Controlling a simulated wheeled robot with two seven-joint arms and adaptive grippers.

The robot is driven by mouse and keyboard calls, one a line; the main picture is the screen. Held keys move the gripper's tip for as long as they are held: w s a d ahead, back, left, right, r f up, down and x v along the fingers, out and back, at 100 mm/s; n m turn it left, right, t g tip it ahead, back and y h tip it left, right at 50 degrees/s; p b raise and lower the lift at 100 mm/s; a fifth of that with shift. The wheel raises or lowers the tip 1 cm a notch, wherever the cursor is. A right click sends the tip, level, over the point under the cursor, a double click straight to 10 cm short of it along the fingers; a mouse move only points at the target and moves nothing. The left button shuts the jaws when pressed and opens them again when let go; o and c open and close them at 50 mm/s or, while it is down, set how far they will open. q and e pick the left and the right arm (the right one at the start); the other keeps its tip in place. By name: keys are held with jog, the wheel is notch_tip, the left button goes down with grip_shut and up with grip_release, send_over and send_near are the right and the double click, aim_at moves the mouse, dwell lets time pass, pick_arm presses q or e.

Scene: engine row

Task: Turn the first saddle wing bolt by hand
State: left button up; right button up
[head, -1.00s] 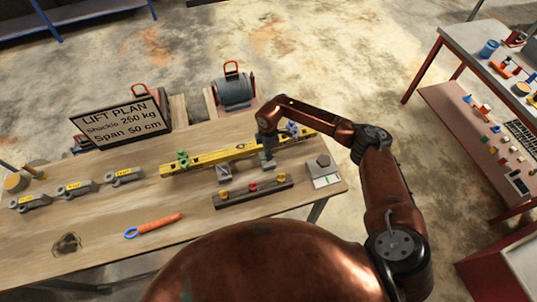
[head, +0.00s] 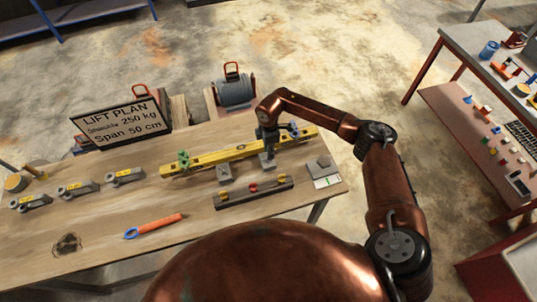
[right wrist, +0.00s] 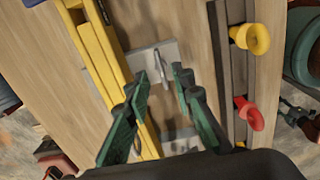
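The yellow beam (head: 215,156) lies on the wooden workbench, with a green fitting (head: 183,161) near its left end and a blue fitting (head: 293,131) toward its right end. I cannot tell whether these are saddles, and no wing bolt is clearly made out on them. My right gripper (head: 267,150) is over a grey block (head: 268,163) beside the beam. In the right wrist view my right gripper (right wrist: 161,76) is open, its fingers apart on either side of an upright metal loop on a grey plate (right wrist: 143,62). Contact cannot be told. My left gripper is not in view.
A dark rail (head: 236,197) with yellow and red knobs lies close in front of the blocks. A second grey block (head: 224,173), a grey box (head: 323,172), an orange-handled tool (head: 158,225) and several shackles are on the bench. The lift plan sign (head: 121,122) stands behind.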

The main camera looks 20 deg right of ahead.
notch_tip(320, 180, up, 9)
dwell(0.3)
jog(key=shift+f, duration=0.1)
